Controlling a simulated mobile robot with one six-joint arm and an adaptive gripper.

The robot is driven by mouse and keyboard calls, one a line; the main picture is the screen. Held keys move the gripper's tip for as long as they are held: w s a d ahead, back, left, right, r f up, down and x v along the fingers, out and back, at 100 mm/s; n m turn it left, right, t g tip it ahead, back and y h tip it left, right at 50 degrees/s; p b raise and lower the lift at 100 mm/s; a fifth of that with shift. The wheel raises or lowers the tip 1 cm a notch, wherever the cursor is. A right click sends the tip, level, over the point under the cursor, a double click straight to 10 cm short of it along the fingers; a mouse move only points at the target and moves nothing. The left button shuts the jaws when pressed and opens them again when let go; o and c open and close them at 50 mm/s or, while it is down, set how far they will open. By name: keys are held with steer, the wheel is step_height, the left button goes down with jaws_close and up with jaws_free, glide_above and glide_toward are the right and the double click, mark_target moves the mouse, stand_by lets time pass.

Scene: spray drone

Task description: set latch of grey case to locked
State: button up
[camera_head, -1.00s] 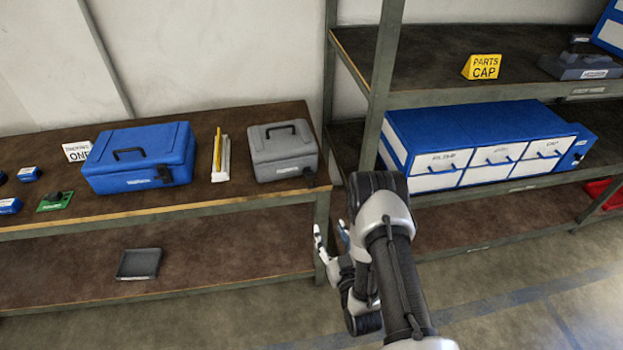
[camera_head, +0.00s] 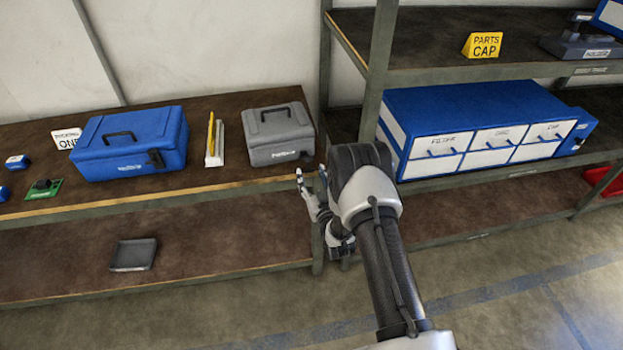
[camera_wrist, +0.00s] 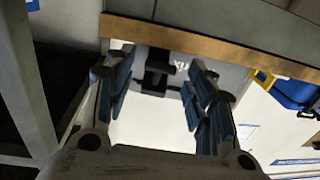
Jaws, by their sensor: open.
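The grey case (camera_head: 270,148) stands on the bench top at its right end, lid shut, with a black handle on top. Its small dark latch (camera_head: 306,155) is on the front, right of the label; its setting is too small to read. In the wrist view the black latch (camera_wrist: 157,72) shows between the fingers, against the case's grey front. My gripper (camera_head: 309,183) is in front of the bench edge, just below and in front of the latch, apart from the case. In the wrist view my gripper (camera_wrist: 160,78) is open and empty, its blue-padded fingers spread either side of the latch.
The bench's wooden edge (camera_wrist: 205,45) runs close to the fingers. A blue case (camera_head: 130,150) and a narrow holder with a yellow stick (camera_head: 214,143) stand left of the grey case. A shelf post (camera_head: 375,75) and white-fronted drawers (camera_head: 485,145) are on the right.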

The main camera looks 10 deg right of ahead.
steer(key=shift+w, duration=0.45)
jaws_close()
stand_by(0.4)
